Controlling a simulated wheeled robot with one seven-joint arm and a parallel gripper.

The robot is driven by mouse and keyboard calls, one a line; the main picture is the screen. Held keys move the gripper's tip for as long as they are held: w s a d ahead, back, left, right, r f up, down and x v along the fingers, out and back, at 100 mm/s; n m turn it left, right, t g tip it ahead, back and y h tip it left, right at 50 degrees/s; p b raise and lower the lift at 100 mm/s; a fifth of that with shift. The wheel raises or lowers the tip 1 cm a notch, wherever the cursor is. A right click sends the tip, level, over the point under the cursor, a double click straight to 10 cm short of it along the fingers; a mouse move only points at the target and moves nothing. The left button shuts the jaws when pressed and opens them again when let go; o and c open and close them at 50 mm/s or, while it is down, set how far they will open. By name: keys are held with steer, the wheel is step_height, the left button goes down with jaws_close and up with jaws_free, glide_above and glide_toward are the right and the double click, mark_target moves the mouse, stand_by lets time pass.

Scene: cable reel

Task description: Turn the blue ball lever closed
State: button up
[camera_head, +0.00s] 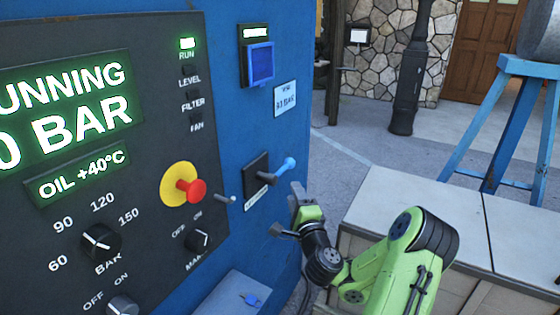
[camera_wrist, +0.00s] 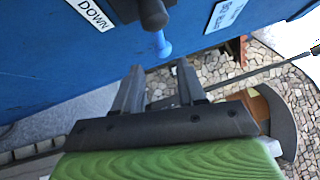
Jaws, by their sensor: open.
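The blue ball lever (camera_head: 287,165) sticks out from a dark mounting plate (camera_head: 256,181) on the blue cabinet, pointing right and slightly up in the head view. Its dark hub (camera_wrist: 153,14) and blue end (camera_wrist: 162,45) show at the top of the wrist view. My gripper (camera_head: 291,212) is just below and right of the lever in the head view. In the wrist view my gripper (camera_wrist: 158,68) is open and empty, its fingers spread either side of the line to the blue end. The blue end appears just beyond the fingertips, with no clear contact.
The control panel (camera_head: 140,210) left of the lever carries a red stop button (camera_head: 190,191), several knobs and a small grey lever (camera_head: 226,199). A pale worktop (camera_head: 420,215) and a blue stand (camera_head: 500,130) are at right. Paved ground lies open behind.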

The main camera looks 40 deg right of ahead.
mark_target(284, 166)
steer(key=p+x, duration=0.8)
steer(key=x, duration=0.3)
steer(key=shift+w+r, duration=0.2)
steer(key=shift+r, duration=0.05)
steer(key=shift+w+d+f, duration=0.1)
steer(key=shift+w+d, duration=0.15)
steer(key=shift+w, duration=0.1)
jaws_close()
